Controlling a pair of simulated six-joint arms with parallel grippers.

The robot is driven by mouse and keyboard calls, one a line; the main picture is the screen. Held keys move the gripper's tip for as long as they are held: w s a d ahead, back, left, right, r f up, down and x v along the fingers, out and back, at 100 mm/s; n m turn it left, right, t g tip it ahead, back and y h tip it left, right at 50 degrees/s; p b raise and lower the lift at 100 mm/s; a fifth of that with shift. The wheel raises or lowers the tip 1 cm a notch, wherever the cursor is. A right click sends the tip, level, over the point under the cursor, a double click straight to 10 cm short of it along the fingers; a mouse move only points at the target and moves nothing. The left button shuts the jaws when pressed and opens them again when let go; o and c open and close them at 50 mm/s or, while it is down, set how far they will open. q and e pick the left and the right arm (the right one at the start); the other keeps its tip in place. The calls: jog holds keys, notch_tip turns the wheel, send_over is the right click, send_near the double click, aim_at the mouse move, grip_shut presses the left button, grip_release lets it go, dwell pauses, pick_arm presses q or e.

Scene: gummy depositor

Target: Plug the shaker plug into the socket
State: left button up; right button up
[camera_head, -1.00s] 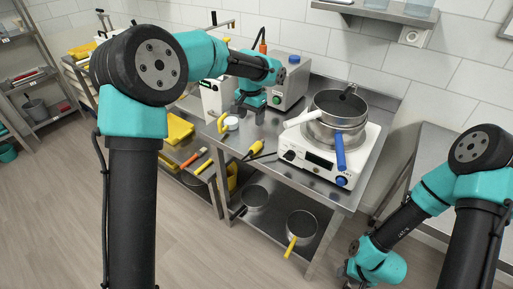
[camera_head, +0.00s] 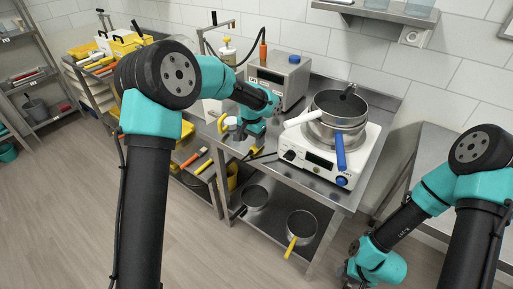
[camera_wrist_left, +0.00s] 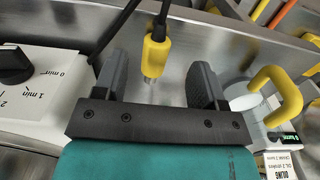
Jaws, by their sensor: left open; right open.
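The yellow shaker plug (camera_wrist_left: 155,57) with its black cable lies on the steel table. In the left wrist view it sits between the two fingers of my open left gripper (camera_wrist_left: 159,68), with gaps on both sides. In the head view my left gripper (camera_head: 244,137) is low over the table, left of the white shaker (camera_head: 315,164), and largely hides the plug. A white wall socket (camera_head: 412,37) is at the upper right, under the shelf. My right gripper (camera_head: 352,272) is low at the right, open, away from the table and partly hidden.
Stacked pans (camera_head: 338,112) with white and blue handles stand on the shaker. A grey box (camera_head: 278,78) stands behind my left gripper. A yellow loop handle (camera_wrist_left: 286,92) is close right of the gripper in the wrist view. Pots (camera_head: 301,224) stand on the lower shelf.

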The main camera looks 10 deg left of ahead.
aim_at(252, 148)
pick_arm(q)
jog(key=shift+s+d+f, duration=0.1)
jog(key=shift+f, duration=1.2)
jog(key=shift+s+f, duration=0.1)
jog(key=shift+f, duration=1.2)
jog(key=c, duration=1)
